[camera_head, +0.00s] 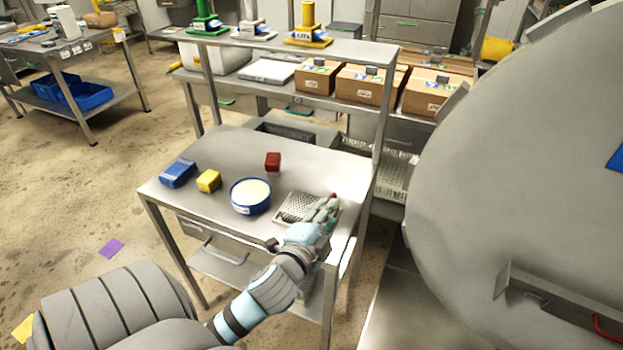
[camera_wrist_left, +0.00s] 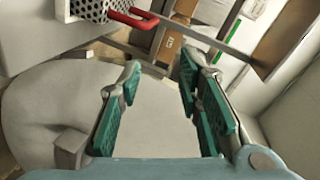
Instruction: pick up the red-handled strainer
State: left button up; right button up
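The strainer (camera_head: 294,207) is a perforated metal basket at the right front of the steel table. Its red handle (camera_wrist_left: 136,19) and part of the perforated basket (camera_wrist_left: 88,10) show at the top left of the left wrist view. In the head view the handle is mostly hidden by my left gripper (camera_head: 328,208), which is over the table's right side beside the basket. In the wrist view my left gripper (camera_wrist_left: 159,68) is open with nothing between its fingers. The handle is beyond the fingertips, apart from them. My right gripper is not in view.
The table (camera_head: 225,148) also holds a blue block (camera_head: 178,173), a yellow block (camera_head: 209,181), a red block (camera_head: 273,161) and a blue-rimmed round container (camera_head: 250,195). A large round grey door (camera_head: 510,150) stands close on the right.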

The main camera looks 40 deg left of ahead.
pick_arm(q)
jog(key=w+d+r+m+t+h, duration=0.2)
jog(key=d+r+m+t+h, duration=0.3)
jog(key=r+m, duration=0.55)
jog(key=w+d+r+m+t+h, duration=0.2)
jog(key=d+r+m+h, duration=0.3)
jog(key=r+m, duration=0.5)
jog(key=s+d+m+g+h, duration=0.1)
jog(key=d+m+g+h, duration=0.25)
jog(key=m+h, duration=0.45)
jog(key=s+d+m+g+h, duration=0.25)
jog(key=m+g, duration=0.25)
jog(key=m, duration=0.7)
jog(key=m+g+y, duration=0.8)
jog(key=m+y, duration=0.8)
send_over(311, 206)
jog(key=s+d, duration=0.5)
notch_tip(311, 206, down, 12)
jog(key=shift+g, duration=0.25)
jog(key=x, duration=1.3)
jog(key=shift+w+f, duration=0.3)
grip_shut()
